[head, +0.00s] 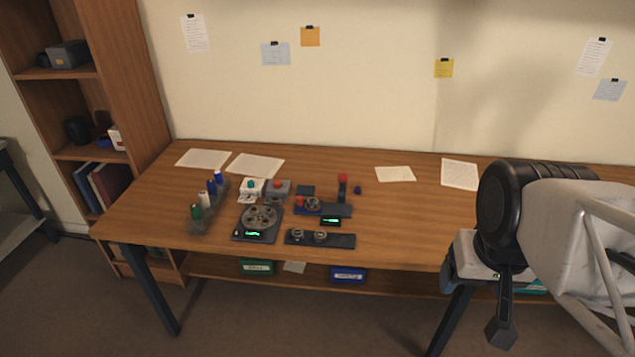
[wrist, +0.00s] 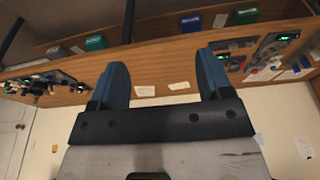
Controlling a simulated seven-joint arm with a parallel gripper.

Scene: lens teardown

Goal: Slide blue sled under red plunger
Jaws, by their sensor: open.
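The red plunger (head: 343,179) stands upright on a dark post among small fixtures left of the table's middle. Just left of it is a low dark blue piece with a round metal lens part on it, probably the blue sled (head: 315,209); its outline is too small to be sure. A red knob sits at its left end. My gripper (wrist: 165,75) is open and empty, its two blue fingers apart in the wrist view. It is well to the right of these parts, near the table's front edge. My arm hides the table's right end in the head view.
A dark dial plate (head: 260,222), a front tray (head: 335,240) with round parts and a bottle rack (head: 208,207) crowd the left work area. Papers (head: 395,173) lie at the back. More small items (wrist: 40,84) show at left in the upside-down wrist view.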

